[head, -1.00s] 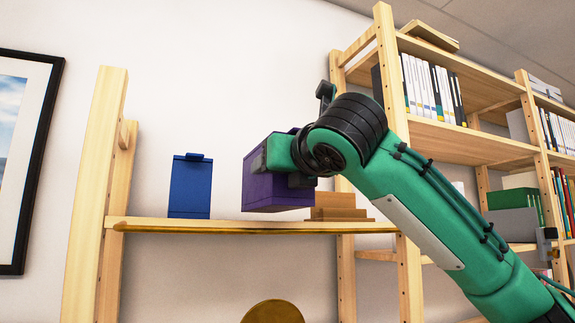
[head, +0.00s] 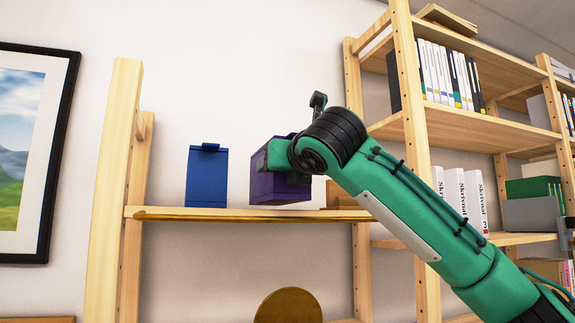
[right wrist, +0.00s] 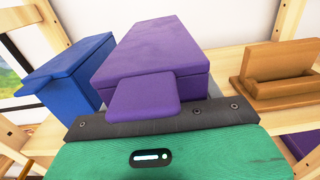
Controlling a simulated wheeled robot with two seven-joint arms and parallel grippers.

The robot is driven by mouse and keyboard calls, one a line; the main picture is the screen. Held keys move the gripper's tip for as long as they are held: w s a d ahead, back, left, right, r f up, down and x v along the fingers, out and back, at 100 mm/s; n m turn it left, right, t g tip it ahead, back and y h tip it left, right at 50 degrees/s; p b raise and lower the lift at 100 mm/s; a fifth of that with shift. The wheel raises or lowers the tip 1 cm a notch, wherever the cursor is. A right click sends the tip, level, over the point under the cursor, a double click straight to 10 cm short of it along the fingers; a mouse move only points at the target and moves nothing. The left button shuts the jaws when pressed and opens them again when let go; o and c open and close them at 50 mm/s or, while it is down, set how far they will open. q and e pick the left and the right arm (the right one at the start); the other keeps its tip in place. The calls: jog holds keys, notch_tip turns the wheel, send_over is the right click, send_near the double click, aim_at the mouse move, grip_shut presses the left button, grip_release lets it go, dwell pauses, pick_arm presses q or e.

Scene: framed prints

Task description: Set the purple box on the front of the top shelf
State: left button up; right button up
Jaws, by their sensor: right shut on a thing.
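The purple box (head: 272,190) is upright in my right gripper (head: 291,178), which is shut on it. In the head view its bottom edge appears just above or at the top shelf (head: 240,214); I cannot tell whether it touches. The right wrist view shows the purple box (right wrist: 160,50) with its lid and a front tab against the gripper (right wrist: 160,119). A blue box (head: 207,178) stands on the shelf to the left, a small gap away; it also shows in the right wrist view (right wrist: 65,72). My left gripper is not in view.
A brown wooden stepped object (right wrist: 276,76) is right of the purple box, partly hidden by my arm in the head view. Wooden posts (head: 112,190) bound the shelf. A taller bookcase (head: 412,150) with books stands at right. A framed print (head: 30,150) hangs at left.

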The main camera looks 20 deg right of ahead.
jog(key=shift+w, duration=1.15)
jog(key=shift+f, duration=0.55)
jog(key=shift+s, duration=0.1)
jog(key=o, duration=1.5)
jog(key=shift+f, duration=0.15)
jog(key=shift+s+f+b, duration=0.1)
jog(key=shift+s+b, duration=0.25)
jog(key=shift+b, duration=0.2)
jog(key=s+b, duration=0.6)
jog(key=s, duration=0.6)
jog(key=shift+s+d, duration=0.15)
jog(key=shift+s, duration=0.05)
jog(key=shift+s+r, duration=0.2)
jog(key=shift+s, duration=0.25)
